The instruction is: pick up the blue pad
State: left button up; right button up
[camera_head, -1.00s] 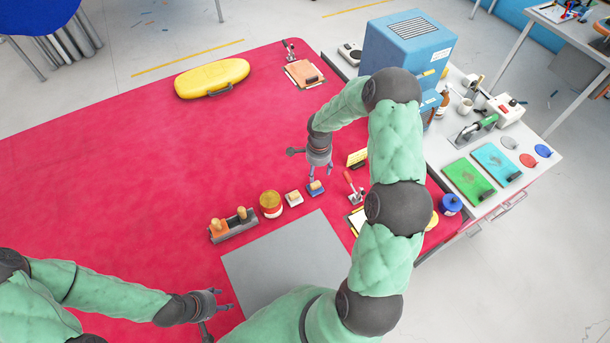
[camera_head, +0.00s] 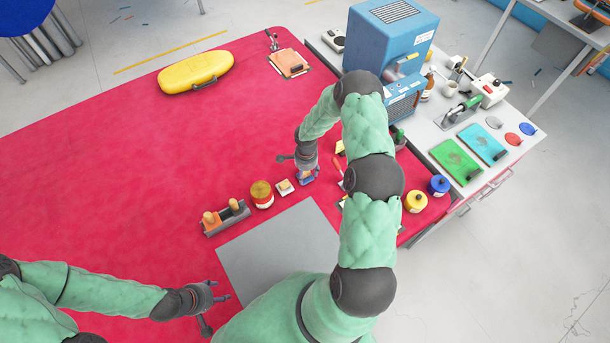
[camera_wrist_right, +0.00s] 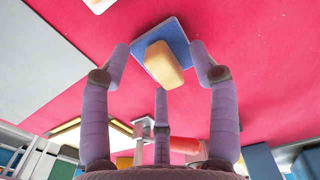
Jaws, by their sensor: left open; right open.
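The blue pad (camera_head: 308,178) lies on the red table top, right of a similar small pale pad, and my right gripper partly covers it in the head view. In the right wrist view the blue pad (camera_wrist_right: 172,29) is a flat blue plate with a tan block on top. My right gripper (camera_head: 307,172) is open just over it. In the wrist view two fingers of the right gripper (camera_wrist_right: 158,58) stand on either side of the pad, with a third finger below; I cannot tell whether they touch it. My left gripper (camera_head: 222,306) is open and empty at the grey sheet's left edge.
A grey sheet (camera_head: 270,245) lies in front. A blue machine (camera_head: 385,45) stands behind right. The table's left is mostly clear.

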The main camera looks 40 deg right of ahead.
jog(key=shift+f, duration=0.3)
jog(key=shift+c, duration=0.3)
grip_shut()
jog(key=shift+r, duration=0.15)
jog(key=shift+r, duration=0.6)
jog(key=s+d+r+b, duration=0.1)
jog(key=s+d+r, duration=0.7)
jog(key=s+r, duration=0.3)
jog(key=shift+d+r, duration=0.25)
jog(key=shift+r, duration=0.05)
